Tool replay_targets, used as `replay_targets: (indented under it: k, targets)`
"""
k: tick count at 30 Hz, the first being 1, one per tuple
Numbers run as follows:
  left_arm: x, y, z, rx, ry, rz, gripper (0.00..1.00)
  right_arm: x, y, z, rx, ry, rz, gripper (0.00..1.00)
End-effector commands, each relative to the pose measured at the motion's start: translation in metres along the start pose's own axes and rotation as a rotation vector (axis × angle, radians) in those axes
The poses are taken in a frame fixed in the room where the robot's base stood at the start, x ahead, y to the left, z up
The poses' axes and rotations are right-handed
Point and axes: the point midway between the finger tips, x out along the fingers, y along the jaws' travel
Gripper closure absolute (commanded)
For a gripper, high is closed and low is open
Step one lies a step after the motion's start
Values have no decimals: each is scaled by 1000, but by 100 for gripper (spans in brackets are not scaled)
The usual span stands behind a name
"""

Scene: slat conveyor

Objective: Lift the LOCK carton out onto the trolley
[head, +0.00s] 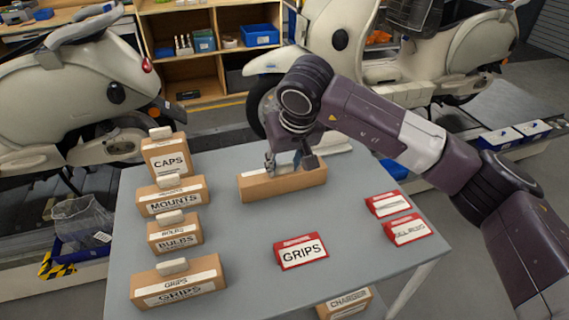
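No label reading LOCK is legible. A long brown carton (283,185) is at the back middle of the grey tabletop (240,235), which may be the trolley. Its front shows no lettering, and the white strip on top is partly covered by my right gripper (290,162). That gripper points down at the carton's top with its fingers apart. I cannot tell whether they grip anything between them, or whether the carton rests on the surface. My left gripper is out of view.
Cartons labelled CAPS (167,157), MOUNTS (172,203), BULBS (175,242) and GRIPS (180,291) line the left side. A red GRIPS box (302,252) and two red boxes (388,204) lie front and right. A CHARGER carton (346,303) sits lower. The middle is clear.

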Motion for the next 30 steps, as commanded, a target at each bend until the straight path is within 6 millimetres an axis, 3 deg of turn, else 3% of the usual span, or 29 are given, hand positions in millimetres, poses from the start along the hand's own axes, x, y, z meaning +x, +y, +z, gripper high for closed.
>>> replay_targets:
  k: [5,17,30]
  targets:
    - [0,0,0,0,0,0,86,0,0,0,0,0,0,45]
    - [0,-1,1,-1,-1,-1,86,-8,0,-1,0,1,1,44]
    - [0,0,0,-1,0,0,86,-94,0,-1,-2,5,1,44]
